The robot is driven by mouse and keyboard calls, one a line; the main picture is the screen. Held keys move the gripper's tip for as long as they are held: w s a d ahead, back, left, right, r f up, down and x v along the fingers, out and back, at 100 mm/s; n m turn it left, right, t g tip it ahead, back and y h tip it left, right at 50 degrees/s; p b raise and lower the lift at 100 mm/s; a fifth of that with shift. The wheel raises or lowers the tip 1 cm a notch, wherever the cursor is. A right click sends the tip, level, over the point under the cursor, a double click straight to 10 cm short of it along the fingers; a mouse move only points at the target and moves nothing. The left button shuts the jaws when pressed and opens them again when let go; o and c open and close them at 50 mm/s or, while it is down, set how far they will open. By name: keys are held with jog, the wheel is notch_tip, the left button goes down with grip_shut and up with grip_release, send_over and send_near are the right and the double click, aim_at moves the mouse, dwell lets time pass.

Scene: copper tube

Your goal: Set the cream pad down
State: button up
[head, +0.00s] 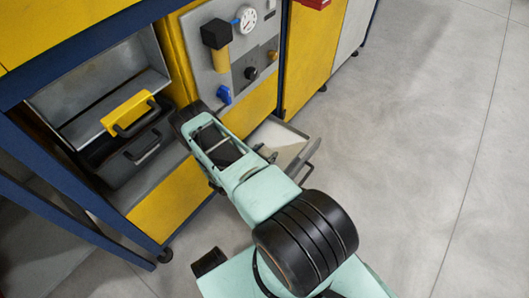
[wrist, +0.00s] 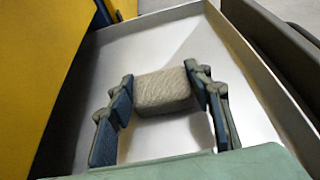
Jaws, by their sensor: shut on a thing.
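The cream pad (wrist: 163,91) is a small, textured, beige-grey block in the middle of the wrist view. My gripper (wrist: 160,84) is shut on it, with one blue-padded finger at its left side and one at its right. The pad is over the pale floor of an open drawer (wrist: 172,45), inside its walls. I cannot tell if its underside touches the drawer floor. In the head view the drawer (head: 297,151) sticks out from the yellow cabinet. My arm covers part of it, and the pad cannot be made out there.
The drawer's handle (head: 309,172) is at its front. A panel with a gauge (head: 245,19) and knobs is above the drawer. The grey floor (head: 430,130) at right is clear.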

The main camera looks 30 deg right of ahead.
jog(key=shift+f, duration=0.1)
jog(key=o, duration=1)
jog(key=shift+o, duration=0.2)
